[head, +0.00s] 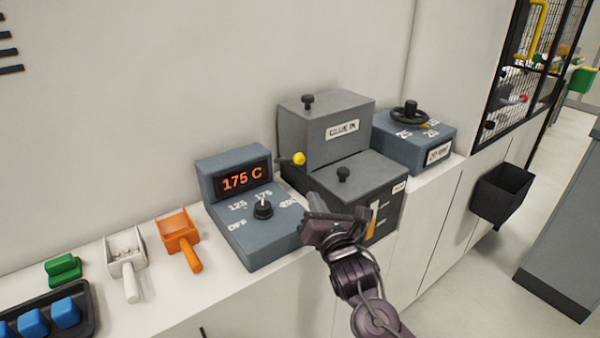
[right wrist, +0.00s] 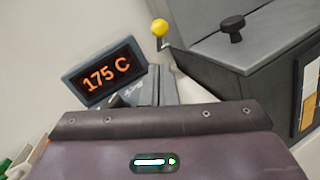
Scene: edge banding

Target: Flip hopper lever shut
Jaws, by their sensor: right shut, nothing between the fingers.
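The grey glue hopper (head: 335,135), marked "GLUE IN", stands on the counter with a black knob on its upper block and another on its lower block. A lever with a yellow ball end (head: 299,158) sticks out at its left side; the ball also shows in the right wrist view (right wrist: 159,28). My right gripper (head: 318,205) is shut and empty, in front of the hopper's lower left corner and below the yellow ball, apart from it. In the right wrist view the fingers (right wrist: 165,85) point toward the hopper's left side. My left gripper is not in view.
A blue control box (head: 245,215) reading "175 C" stands close to the left of my right gripper. A blue dial box (head: 415,140) stands to the right. Orange (head: 178,235) and white (head: 126,255) scoops lie at left. A black bin (head: 500,190) hangs at right.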

